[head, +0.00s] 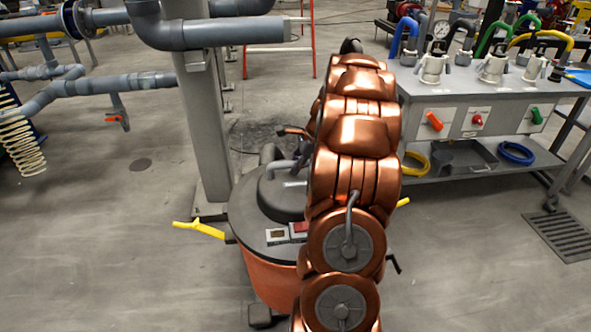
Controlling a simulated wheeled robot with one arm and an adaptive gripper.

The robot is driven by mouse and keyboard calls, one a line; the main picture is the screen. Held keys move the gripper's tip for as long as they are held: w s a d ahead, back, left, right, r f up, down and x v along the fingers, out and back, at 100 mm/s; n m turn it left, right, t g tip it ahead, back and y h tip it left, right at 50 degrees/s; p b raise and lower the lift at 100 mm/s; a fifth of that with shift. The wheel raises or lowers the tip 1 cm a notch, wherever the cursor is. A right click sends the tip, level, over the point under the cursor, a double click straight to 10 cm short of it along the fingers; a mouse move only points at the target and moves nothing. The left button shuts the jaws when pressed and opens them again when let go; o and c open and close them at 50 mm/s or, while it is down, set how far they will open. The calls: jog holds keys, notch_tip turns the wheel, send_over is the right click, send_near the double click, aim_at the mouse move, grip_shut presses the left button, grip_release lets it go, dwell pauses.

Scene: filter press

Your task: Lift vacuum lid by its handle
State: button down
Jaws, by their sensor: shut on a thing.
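The vacuum has an orange drum (268,275) and a dark grey round lid (250,212), left of the picture's middle. The lid looks level on the drum, with no clear gap at the visible left side. A grey handle-like bar (283,168) shows on top of the lid, partly covered by my copper arm. Yellow latches (198,229) stick out at both sides of the drum. My arm crosses in front of the vacuum's right half. My gripper is hidden behind it, so its hold on the handle cannot be seen.
A grey post (205,130) stands close behind and left of the vacuum. Grey pipes (95,85) run at the upper left. A bench (475,95) with valves and hoses stands at the right, and a floor grate (566,235) lies below it. The floor at front left is clear.

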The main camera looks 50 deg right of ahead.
jog(key=shift+r, duration=0.65)
jog(key=shift+s+r, duration=0.1)
jog(key=shift+s, duration=0.05)
jog(key=s+a+r+p, duration=0.1)
jog(key=s+a+p, duration=0.35)
jog(key=s, duration=0.95)
jog(key=r, duration=0.1)
jog(key=a+r+p, duration=0.1)
jog(key=r, duration=0.3)
jog(key=shift+s+a+r+p, duration=0.15)
jog(key=shift+s+a+p, duration=0.1)
jog(key=shift+p, duration=0.15)
jog(key=shift+w, duration=0.15)
